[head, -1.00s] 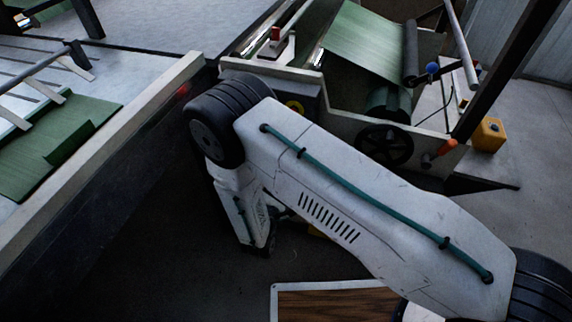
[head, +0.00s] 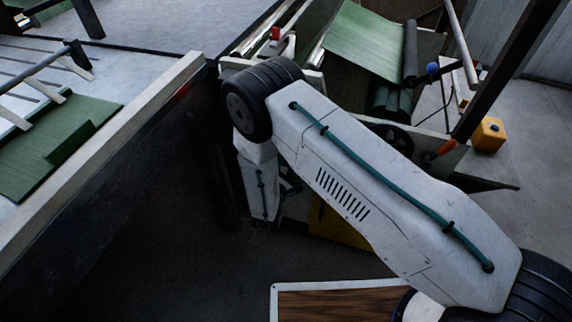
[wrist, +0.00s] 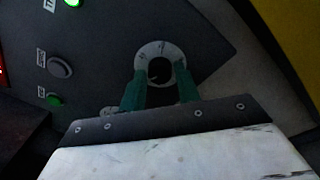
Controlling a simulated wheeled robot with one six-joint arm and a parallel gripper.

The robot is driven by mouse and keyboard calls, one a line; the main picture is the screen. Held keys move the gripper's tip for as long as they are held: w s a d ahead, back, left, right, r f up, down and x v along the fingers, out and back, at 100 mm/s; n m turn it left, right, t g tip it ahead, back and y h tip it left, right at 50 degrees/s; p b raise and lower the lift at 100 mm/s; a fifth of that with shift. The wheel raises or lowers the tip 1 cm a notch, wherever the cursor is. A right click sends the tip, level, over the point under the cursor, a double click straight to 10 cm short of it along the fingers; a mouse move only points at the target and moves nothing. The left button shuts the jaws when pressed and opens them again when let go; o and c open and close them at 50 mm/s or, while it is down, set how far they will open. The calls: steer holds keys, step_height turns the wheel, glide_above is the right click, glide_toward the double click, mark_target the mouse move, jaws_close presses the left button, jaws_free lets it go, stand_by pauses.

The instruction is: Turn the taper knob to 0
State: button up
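In the wrist view a round dial with a pale ring and a dark centre knob (wrist: 160,71) sits on a dark panel (wrist: 205,45). Its markings are too blurred to read. My gripper (wrist: 160,76) has two green fingers, standing apart, with their tips over the left and right sides of the ring. The dark knob lies between the tips; I cannot tell whether they touch it. In the head view my gripper and the dial are hidden behind my arm.
The panel also has a lit green lamp (wrist: 72,3), a grey button (wrist: 60,67) and a green button (wrist: 55,99) left of the dial. In the head view the machine's green sheet (head: 366,42) rises behind my arm, and a long pale rail (head: 110,150) runs at left.

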steer(key=c, duration=0.5)
steer(key=shift+n, duration=0.3)
steer(key=n, duration=1)
steer(key=shift+n+g, duration=0.4)
steer(key=o, duration=1)
